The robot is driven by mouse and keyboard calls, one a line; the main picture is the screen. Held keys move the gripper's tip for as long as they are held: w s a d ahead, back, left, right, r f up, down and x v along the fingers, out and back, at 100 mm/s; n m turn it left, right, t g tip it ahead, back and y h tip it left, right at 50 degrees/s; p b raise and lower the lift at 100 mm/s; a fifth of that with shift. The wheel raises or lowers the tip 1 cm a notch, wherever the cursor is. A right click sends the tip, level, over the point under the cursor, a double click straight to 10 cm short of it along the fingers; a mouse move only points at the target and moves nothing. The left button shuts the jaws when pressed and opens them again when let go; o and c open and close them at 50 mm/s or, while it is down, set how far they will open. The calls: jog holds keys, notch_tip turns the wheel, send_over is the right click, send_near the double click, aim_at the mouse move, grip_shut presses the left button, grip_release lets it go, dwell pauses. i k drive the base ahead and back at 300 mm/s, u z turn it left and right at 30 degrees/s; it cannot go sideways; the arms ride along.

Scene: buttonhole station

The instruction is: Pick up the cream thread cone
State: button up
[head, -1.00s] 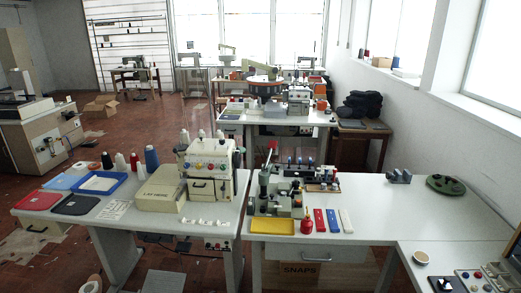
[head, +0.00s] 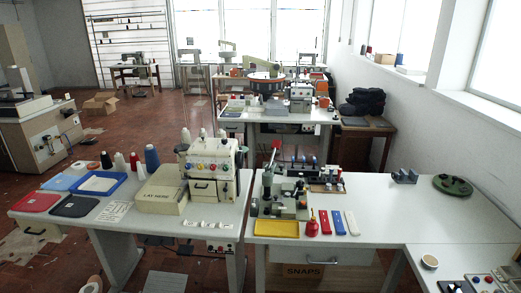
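A pale, white-to-cream thread cone (head: 120,161) stands upright on the left table, in a row between a black cone (head: 106,160) and a red cone (head: 134,161). A blue cone (head: 152,158) stands at the right end of that row. Several pale cones also sit on top of the cream machine, one of them at its left (head: 186,136). At this size I cannot tell which pale cone is the cream one. My gripper is not in view.
The right table (head: 385,215) carries a press (head: 285,195) and a yellow tray (head: 277,228). Brown floor is open behind the left table.

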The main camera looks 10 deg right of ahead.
aim_at(119, 162)
jog(key=u, duration=0.05)
jog(key=i, duration=1)
jog(key=z, duration=0.15)
jog(key=k, duration=0.95)
jog(key=u, duration=0.15)
jog(key=i, duration=0.45)
